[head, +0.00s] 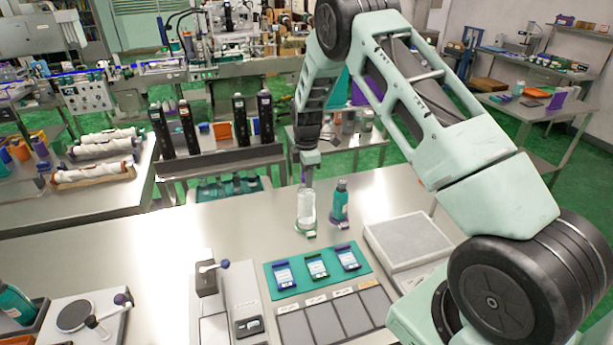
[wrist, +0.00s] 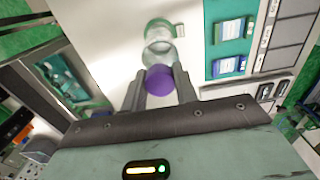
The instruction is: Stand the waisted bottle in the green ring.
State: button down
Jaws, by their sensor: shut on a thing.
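The waisted bottle (head: 306,207) is clear with a purple cap and looks upright over the bench. My gripper (head: 309,170) is above it, its fingers closed on either side of the purple cap (wrist: 158,79). In the wrist view the clear body (wrist: 158,50) extends away from the fingers. The pale green ring (head: 304,231) lies at the bottle's foot; its tab shows in the wrist view (wrist: 179,30). The bottle's lower end lines up with the ring. I cannot tell whether the base rests on the bench inside it.
A teal bottle (head: 340,203) stands close to the right. A teal mat (head: 273,268) with three labelled holders lies in front, and a grey-topped plate (head: 408,240) is at right. A lever device (head: 208,277) stands front left. The bench left of the bottle is clear.

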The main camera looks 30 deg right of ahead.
jog(key=shift+f+b, duration=1.15)
jog(key=shift+f, duration=0.45)
jog(key=c, duration=0.5)
grip_release()
jog(key=shift+r, duration=0.1)
jog(key=shift+r+p, duration=2.3)
jog(key=shift+r, duration=2.1)
